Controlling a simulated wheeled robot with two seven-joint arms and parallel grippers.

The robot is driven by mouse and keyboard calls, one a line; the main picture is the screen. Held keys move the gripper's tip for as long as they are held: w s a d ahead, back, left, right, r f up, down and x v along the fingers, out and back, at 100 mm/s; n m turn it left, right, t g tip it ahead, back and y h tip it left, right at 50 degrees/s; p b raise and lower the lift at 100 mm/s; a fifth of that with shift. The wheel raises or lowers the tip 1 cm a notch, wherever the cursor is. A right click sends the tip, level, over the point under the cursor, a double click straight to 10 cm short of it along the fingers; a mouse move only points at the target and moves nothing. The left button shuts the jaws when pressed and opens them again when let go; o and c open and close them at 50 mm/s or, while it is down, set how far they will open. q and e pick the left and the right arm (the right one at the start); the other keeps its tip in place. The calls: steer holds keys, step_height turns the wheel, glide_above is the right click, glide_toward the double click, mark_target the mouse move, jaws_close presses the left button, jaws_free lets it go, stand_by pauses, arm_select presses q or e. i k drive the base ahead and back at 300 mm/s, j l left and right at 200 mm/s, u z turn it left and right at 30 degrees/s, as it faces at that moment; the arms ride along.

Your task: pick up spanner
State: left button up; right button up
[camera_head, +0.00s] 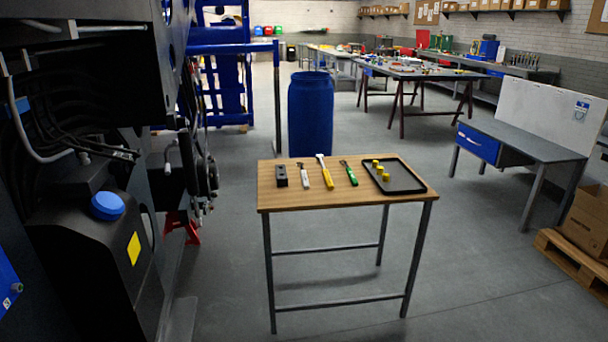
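A small wooden-topped table (285,199) stands ahead of me. Three hand tools lie apart in a row on it: a tool with a white handle (303,175), a longer tool with a yellow handle and pale head (325,172), and a tool with a green handle (349,173). They are too small to tell for sure which is the spanner. Neither of my grippers is in view.
On the same table are a dark block (281,176) at left and a black tray (412,186) with several yellow cylinders. A blue barrel (310,115) stands behind. The dark harvester chassis (90,235) fills the left. Floor right of the table is clear.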

mark_target(304, 177)
steer(key=i+j, duration=0.1)
steer(key=i, duration=0.35)
steer(key=i+j+z, duration=0.1)
steer(key=i, duration=0.35)
steer(key=i+j, duration=0.15)
steer(key=i, duration=0.3)
steer(key=i+j+z, duration=0.1)
steer(key=i, duration=0.4)
steer(key=i+j, duration=0.2)
steer(key=i, duration=0.25)
